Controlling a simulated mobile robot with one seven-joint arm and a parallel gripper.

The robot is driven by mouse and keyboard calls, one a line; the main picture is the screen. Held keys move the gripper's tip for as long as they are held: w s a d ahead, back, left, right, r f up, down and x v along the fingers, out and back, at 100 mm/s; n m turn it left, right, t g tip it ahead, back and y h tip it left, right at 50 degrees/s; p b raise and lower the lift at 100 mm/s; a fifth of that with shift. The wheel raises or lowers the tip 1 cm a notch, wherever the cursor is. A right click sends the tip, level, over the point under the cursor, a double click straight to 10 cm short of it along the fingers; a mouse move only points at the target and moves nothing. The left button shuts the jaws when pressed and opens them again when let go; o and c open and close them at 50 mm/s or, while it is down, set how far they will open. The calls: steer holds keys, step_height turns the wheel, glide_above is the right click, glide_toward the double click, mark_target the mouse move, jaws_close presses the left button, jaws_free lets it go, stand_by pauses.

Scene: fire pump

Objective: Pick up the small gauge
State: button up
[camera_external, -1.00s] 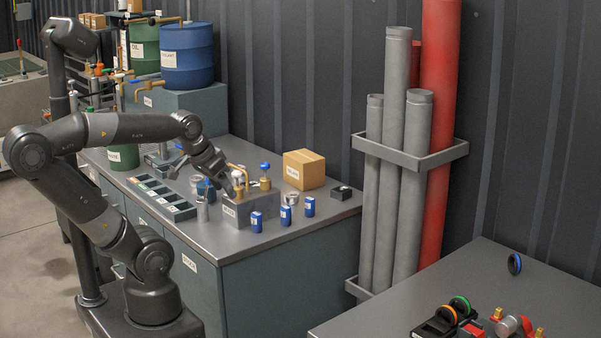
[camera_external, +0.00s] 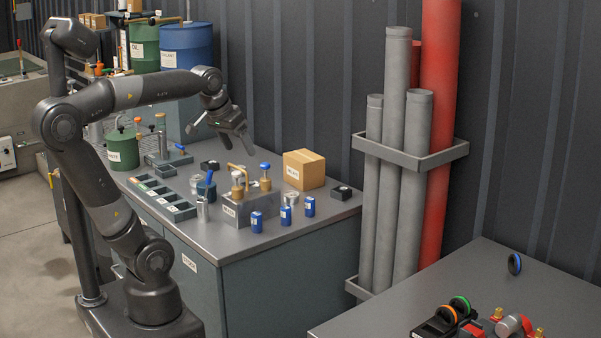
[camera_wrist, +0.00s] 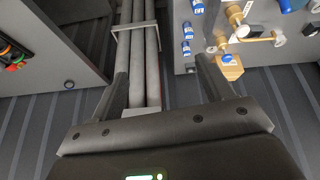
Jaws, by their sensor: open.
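My gripper (camera_external: 219,140) is open and empty, raised above the back of the workbench (camera_external: 275,222). Its two spread fingers also show in the wrist view (camera_wrist: 165,78), with nothing between them. Small round silver-white gauge-like parts stand on the bench: one (camera_external: 291,198) right of the grey metal block (camera_external: 247,210), another (camera_external: 196,184) left of it. I cannot tell for certain which is the small gauge. Both are below my gripper and apart from it. Two brass fittings (camera_external: 265,178) stand at the block, with a bent brass pipe (camera_external: 240,170) behind.
Small blue parts (camera_external: 285,217) stand along the bench front. A cardboard box (camera_external: 304,169) and a black box (camera_external: 341,192) are at its right. A divided tray (camera_external: 161,196) lies left. Grey pipes (camera_external: 410,170) stand in a rack (camera_external: 425,162). Blue (camera_external: 187,47) and green drums stand behind.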

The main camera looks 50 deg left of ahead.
steer(key=w+a+r+n, duration=0.2)
steer(key=w+a+r, duration=0.15)
steer(key=w, duration=0.55)
steer(key=n+g+y, duration=0.2)
steer(key=n+g, duration=0.1)
steer(key=n, duration=0.2)
glide_above(291, 195)
steer(key=d, duration=0.1)
step_height(291, 195, down, 30)
steer(key=shift+s+d+r, duration=0.1)
steer(key=shift+s, duration=0.05)
steer(key=shift+s+x, duration=0.15)
steer(key=shift+x, duration=0.75)
steer(key=shift+s+x, duration=0.2)
steer(key=shift+x, duration=0.65)
steer(key=shift+s+x, duration=0.15)
steer(key=shift+x, duration=0.75)
steer(key=shift+w, duration=0.1)
steer(key=c, duration=1)
steer(key=shift+c, duration=0.4)
steer(key=shift+r, duration=0.1)
